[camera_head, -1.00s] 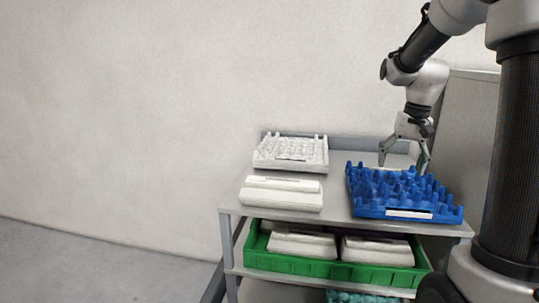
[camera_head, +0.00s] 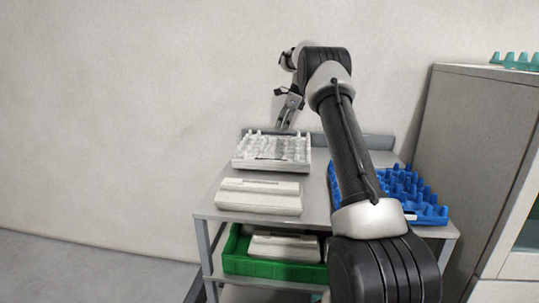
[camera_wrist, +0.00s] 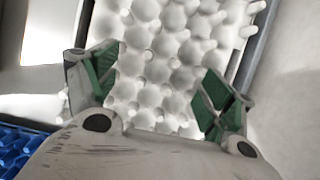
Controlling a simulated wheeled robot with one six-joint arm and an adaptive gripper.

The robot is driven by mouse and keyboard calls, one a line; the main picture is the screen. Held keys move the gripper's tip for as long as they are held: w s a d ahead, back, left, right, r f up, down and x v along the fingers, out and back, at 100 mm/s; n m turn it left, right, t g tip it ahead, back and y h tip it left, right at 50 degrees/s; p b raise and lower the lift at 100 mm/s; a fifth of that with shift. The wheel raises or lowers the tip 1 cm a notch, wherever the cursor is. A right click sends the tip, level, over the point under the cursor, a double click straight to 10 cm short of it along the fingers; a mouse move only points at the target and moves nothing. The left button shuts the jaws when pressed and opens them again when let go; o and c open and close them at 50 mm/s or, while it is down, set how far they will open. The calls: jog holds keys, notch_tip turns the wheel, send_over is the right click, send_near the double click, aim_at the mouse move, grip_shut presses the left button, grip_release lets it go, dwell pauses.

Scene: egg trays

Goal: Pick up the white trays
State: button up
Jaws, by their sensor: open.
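A white egg tray (camera_head: 271,152) lies at the back left of the grey cart's top shelf. My gripper (camera_head: 285,124) is above the back of this tray, open and empty. In the wrist view the open fingers of my gripper (camera_wrist: 158,95) appear on either side of the white tray's bumpy surface (camera_wrist: 160,70). Whether they touch it I cannot tell. A white closed carton (camera_head: 259,195) lies in front of the tray on the same shelf. Another white carton (camera_head: 284,246) sits in the green crate below.
A blue egg tray (camera_head: 428,213) is on the right of the top shelf, partly hidden by my arm. The green crate (camera_head: 240,262) stands on the lower shelf. A grey cabinet (camera_head: 455,130) with a teal tray (camera_head: 515,61) on top is at the right. The wall is behind.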

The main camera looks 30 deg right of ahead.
aim_at(276, 140)
jog(key=x, duration=0.7)
jog(key=shift+w+d+f, duration=0.2)
jog(key=shift+d+f, duration=0.1)
jog(key=shift+f, duration=0.2)
jog(key=c, duration=1.6)
